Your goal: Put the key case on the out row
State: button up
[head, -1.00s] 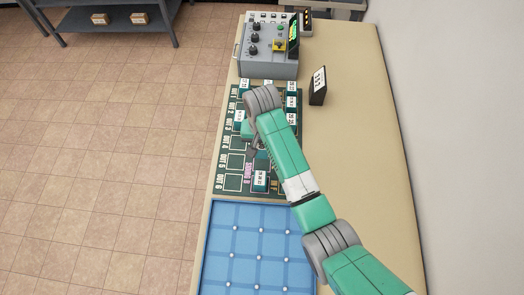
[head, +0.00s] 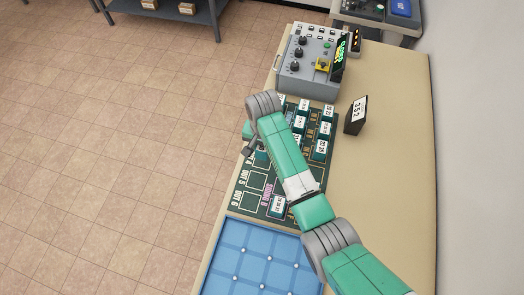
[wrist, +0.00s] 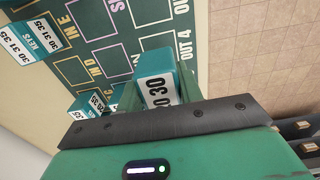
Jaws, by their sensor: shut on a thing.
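In the wrist view my gripper (wrist: 157,92) is shut on a teal key case (wrist: 158,88) with a white number label, partly cut off by the gripper body. The case is over the dark green board, near the printed OUT 4 lettering. Whether it touches the board I cannot tell. In the head view my gripper (head: 250,145) is at the left edge of the board (head: 237,206), by the out row. My wrist and forearm hide the upper out squares. The outlined OUT 5 (head: 256,181) and OUT 6 (head: 249,201) squares show empty.
Other teal cases stand on the board, one (head: 278,206) by the pink lettering and several right of my arm (head: 319,149). A black stand numbered 252 (head: 356,114) is to the right. A grey control box (head: 311,62) stands behind. A blue pegged tray (head: 264,270) is in front.

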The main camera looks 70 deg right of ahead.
aim_at(263, 155)
jog(key=shift+f+b, duration=0.45)
jog(key=shift+f, duration=2.4)
jog(key=shift+f, duration=0.15)
jog(key=o, duration=1)
jog(key=shift+o, duration=0.2)
notch_tip(263, 155, up, 12)
jog(key=shift+r+p, duration=0.2)
jog(key=shift+p, duration=0.8)
